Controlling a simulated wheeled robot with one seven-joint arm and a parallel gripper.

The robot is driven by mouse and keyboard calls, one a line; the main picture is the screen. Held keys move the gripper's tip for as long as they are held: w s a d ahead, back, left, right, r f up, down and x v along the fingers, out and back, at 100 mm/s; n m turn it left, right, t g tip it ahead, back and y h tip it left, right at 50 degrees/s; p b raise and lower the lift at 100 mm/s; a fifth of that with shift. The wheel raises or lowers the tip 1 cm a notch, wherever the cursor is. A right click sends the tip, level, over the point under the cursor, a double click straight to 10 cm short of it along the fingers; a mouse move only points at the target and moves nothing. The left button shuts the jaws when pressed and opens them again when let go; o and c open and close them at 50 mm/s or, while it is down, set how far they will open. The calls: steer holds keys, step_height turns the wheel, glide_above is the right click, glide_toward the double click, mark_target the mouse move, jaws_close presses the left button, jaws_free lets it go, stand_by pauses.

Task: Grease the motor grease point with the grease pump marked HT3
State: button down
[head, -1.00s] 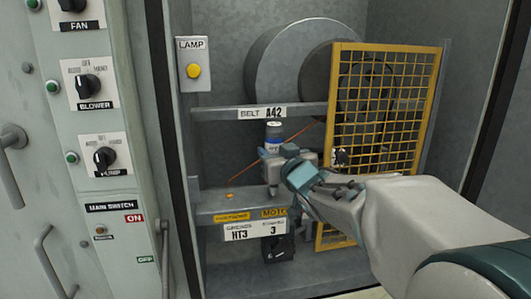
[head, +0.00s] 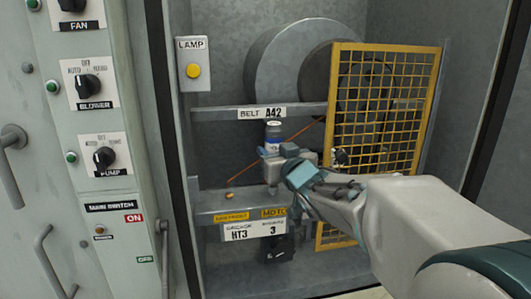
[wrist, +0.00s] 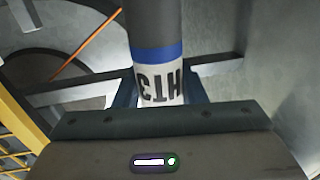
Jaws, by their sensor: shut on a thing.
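The grease pump marked HT3 (head: 273,134) is upright in my gripper (head: 275,160). In the wrist view, its grey body with a blue band and a white HT3 label (wrist: 160,85) sits between the two fingers. My gripper is shut on it. The pump's narrow lower end (head: 273,190) points down, close to the ledge above the yellow motor label (head: 273,212). The motor grease point is not visible behind the pump end, and I cannot tell whether they touch. A small orange fitting (head: 229,196) sits on the ledge to the left.
A white plate (head: 254,230) below reads grease HT3, strokes 3. A yellow mesh guard (head: 385,115) stands close right of my gripper.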

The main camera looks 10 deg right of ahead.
mark_target(274, 123)
steer(key=shift+f, duration=0.3)
steer(key=shift+r, duration=0.25)
steer(key=shift+r+p, duration=0.55)
steer(key=shift+p, duration=0.05)
steer(key=shift+f, duration=0.1)
steer(key=shift+f+b, duration=0.65)
steer(key=shift+f, duration=0.1)
steer(key=shift+r, duration=0.3)
steer(key=shift+r+p, duration=3.6)
steer(key=shift+r, duration=0.5)
